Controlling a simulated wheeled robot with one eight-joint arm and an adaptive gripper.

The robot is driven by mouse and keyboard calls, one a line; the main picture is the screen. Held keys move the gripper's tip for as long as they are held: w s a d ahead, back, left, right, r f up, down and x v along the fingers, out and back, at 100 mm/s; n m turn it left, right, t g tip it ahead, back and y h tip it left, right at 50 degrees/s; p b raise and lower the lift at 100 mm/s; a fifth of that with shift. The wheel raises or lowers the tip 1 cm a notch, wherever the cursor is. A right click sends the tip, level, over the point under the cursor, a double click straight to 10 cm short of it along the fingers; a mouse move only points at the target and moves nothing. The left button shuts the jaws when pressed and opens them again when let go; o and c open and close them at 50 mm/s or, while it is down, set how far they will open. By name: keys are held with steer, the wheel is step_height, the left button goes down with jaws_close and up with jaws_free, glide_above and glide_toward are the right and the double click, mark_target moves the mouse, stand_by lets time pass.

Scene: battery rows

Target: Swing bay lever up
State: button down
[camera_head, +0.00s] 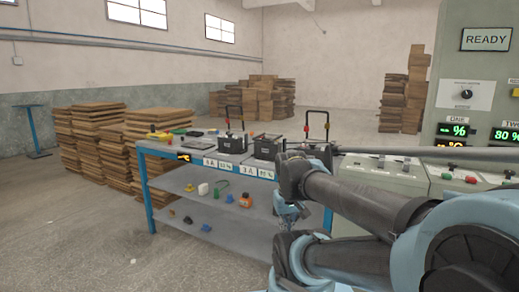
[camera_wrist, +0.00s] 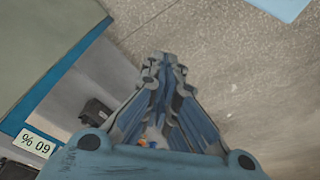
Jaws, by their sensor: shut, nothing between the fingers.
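I cannot clearly tell which part is the bay lever. On the blue-framed workbench (camera_head: 262,172) stand black battery units: one at the left (camera_head: 232,142) and one in the middle (camera_head: 268,147). My gripper (camera_head: 290,214) hangs in front of the bench's right part, small and partly hidden by my arm. In the wrist view, its fingers (camera_wrist: 165,62) are together, with nothing held, over the floor.
A control console with a READY screen (camera_head: 486,39) stands at the right, with red and green buttons. Small coloured items lie on the bench's lower shelf (camera_head: 215,205). A label reading 60 % (camera_wrist: 37,144) shows in the wrist view.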

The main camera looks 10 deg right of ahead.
steer(key=w+d+r+n+t+h, duration=0.1)
steer(key=w+r+n, duration=0.35)
steer(key=w, duration=0.35)
steer(key=w+r+n+t+h, duration=0.1)
steer(key=w+r+n+h, duration=0.15)
steer(key=w+n, duration=0.4)
steer(key=w+d+r+n+t+h, duration=0.1)
steer(key=w+r+n, duration=0.25)
steer(key=w, duration=0.55)
steer(key=w+a+r+n+t, duration=0.1)
steer(key=w+a+n, duration=0.2)
steer(key=w, duration=0.4)
steer(key=w+a+r+n+t+h, duration=0.1)
steer(key=w+a+n, duration=0.2)
steer(key=w+n, duration=0.2)
steer(key=w+a+r+n+t+h, duration=0.1)
steer(key=w+n, duration=0.4)
steer(key=w, duration=0.5)
steer(key=shift+w+a+r+t, duration=0.15)
steer(key=shift+w+a+t, duration=0.2)
steer(key=shift+a+t, duration=0.4)
steer(key=x, duration=1)
steer(key=shift+r, duration=0.9)
steer(key=shift+w+d+r, duration=0.15)
steer(key=shift+w+r, duration=0.05)
steer(key=shift+r, duration=0.75)
